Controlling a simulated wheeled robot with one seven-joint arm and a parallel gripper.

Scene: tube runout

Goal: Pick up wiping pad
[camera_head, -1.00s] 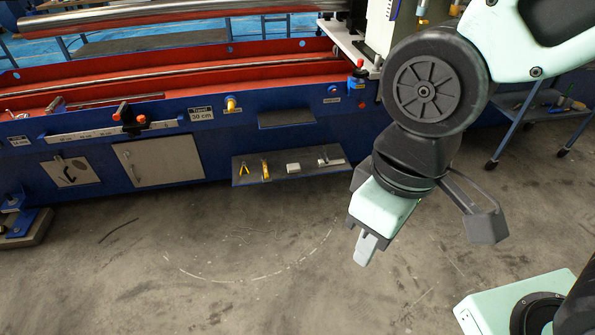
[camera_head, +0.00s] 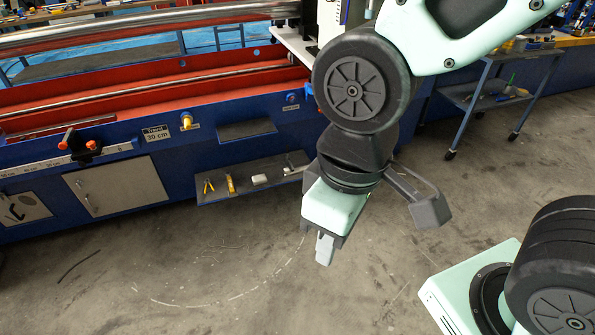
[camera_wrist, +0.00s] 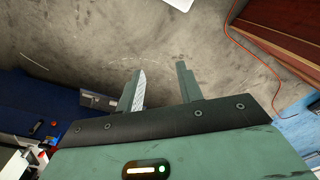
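A small whitish block, which looks like the wiping pad (camera_head: 259,180), lies on a dark shelf (camera_head: 215,199) on the front of the blue machine, in the head view. Yellow-handled pliers (camera_head: 208,187) and a yellow tool (camera_head: 230,184) lie left of it, and a small metallic item (camera_head: 291,170) lies right of it. My gripper (camera_head: 325,248) points down over the floor, in front and to the right of the shelf, apart from the pad. In the wrist view my gripper (camera_wrist: 163,84) has its two fingers spread with nothing between them. I cannot make out the pad there.
The blue machine (camera_head: 120,195) with its red trough spans the left and back. A blue trolley (camera_head: 490,95) stands at the right. The concrete floor (camera_head: 180,265) in front is open.

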